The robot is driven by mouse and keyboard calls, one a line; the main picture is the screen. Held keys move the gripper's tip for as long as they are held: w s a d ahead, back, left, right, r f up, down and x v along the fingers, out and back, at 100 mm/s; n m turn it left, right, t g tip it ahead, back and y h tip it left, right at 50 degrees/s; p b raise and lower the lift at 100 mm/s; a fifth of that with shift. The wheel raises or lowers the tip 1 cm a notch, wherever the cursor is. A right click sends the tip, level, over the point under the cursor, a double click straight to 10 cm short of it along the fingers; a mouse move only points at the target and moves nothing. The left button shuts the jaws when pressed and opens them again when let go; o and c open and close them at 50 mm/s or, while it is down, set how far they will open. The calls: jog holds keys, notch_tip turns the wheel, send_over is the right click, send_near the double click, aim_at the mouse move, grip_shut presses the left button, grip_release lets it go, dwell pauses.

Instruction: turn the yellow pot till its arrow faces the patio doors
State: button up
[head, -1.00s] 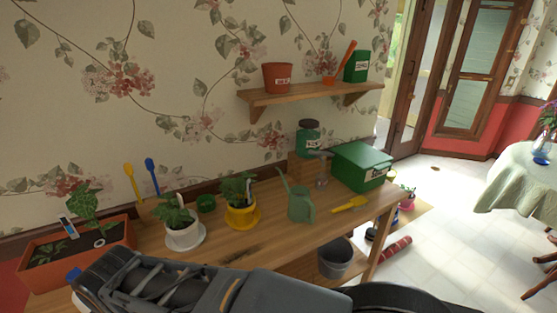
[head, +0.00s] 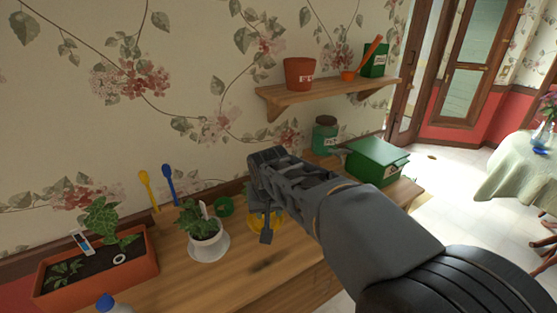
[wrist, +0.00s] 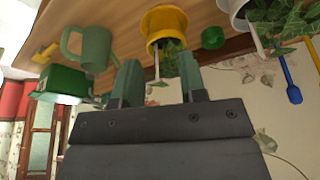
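The yellow pot (wrist: 163,22) shows in the wrist view, which is upside down, with leaves and a white tag in it. In the head view my arm hides most of it; only a yellow part (head: 281,219) shows beside my gripper (head: 265,222). In the wrist view my gripper (wrist: 160,68) is open, its two green-grey fingers apart with nothing clearly held between them. The plant's leaves and tag appear between and beyond the fingers. I cannot see the pot's arrow. The patio doors (head: 466,85) stand at the far right in the head view.
The shelf (head: 330,92) juts from the wall above.

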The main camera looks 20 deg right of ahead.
jog(key=w+d+r+m+h+p, duration=0.1)
jog(key=w+d+m, duration=0.15)
jog(key=w, duration=0.55)
jog(key=w+d+r+m+h+p, duration=0.1)
jog(key=w+d+m+p, duration=0.1)
jog(key=w+d, duration=0.35)
jog(key=x, duration=0.4)
jog(key=w+a+p+x, duration=0.1)
jog(key=x, duration=0.3)
jog(key=a+x, duration=0.1)
jog(key=x, duration=0.3)
jog(key=shift+w+d+f+p, duration=0.15)
jog(key=shift+w+f+p, duration=0.05)
jog(key=shift+w+p, duration=0.2)
jog(key=shift+x, duration=0.75)
grip_shut()
